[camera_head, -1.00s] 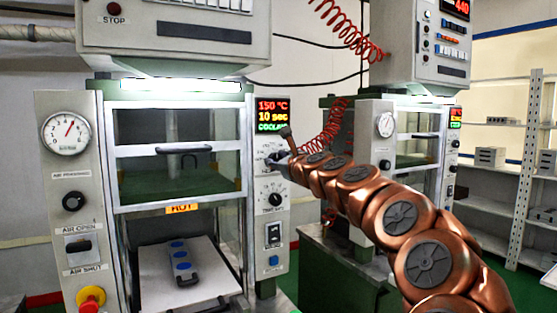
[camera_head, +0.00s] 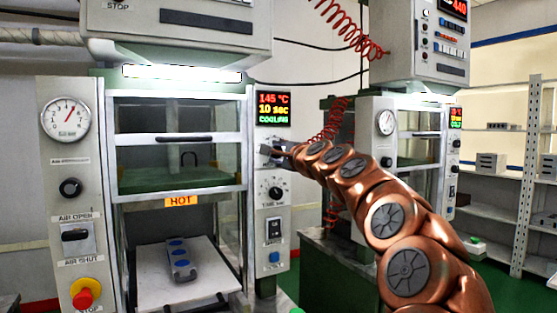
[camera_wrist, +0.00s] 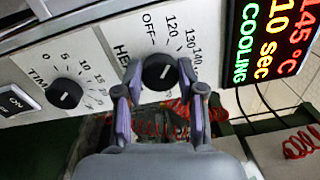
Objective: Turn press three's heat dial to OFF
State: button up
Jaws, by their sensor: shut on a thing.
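The press in front of me has a heat dial, a round black knob (camera_wrist: 160,72) with a white mark, on its pale panel. In the wrist view its scale reads OFF at the upper left, then 120, 130 and 140 to the right. The mark points to the upper right, though its exact setting is hard to read. My gripper (camera_wrist: 162,88) is shut on the knob, one purple finger on each side. In the head view my gripper (camera_head: 274,151) is at the panel below the display (camera_head: 273,109), which reads 145 °C, 10 sec, COOLING, and largely hides the dial.
The timer dial (camera_head: 271,190) and a rocker switch (camera_head: 274,230) lie below on the same panel. A HOT label (camera_head: 181,201) is on the press frame. A mould (camera_head: 180,262) with blue spots lies on the lower plate. A second press (camera_head: 412,130) stands to the right.

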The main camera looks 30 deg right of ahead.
jog(key=shift+d+r+n+b, duration=0.1)
jog(key=shift+n+b, duration=2.7)
jog(key=shift+n, duration=1)
jog(key=shift+s+r, duration=0.15)
jog(key=shift+r, duration=0.05)
jog(key=o, duration=1)
jog(key=shift+o, duration=0.7)
jog(key=shift+f, duration=0.2)
jog(key=shift+f, duration=0.1)
jog(key=s, duration=1.1)
jog(key=shift+s+a, duration=0.35)
jog(key=shift+a, duration=0.1)
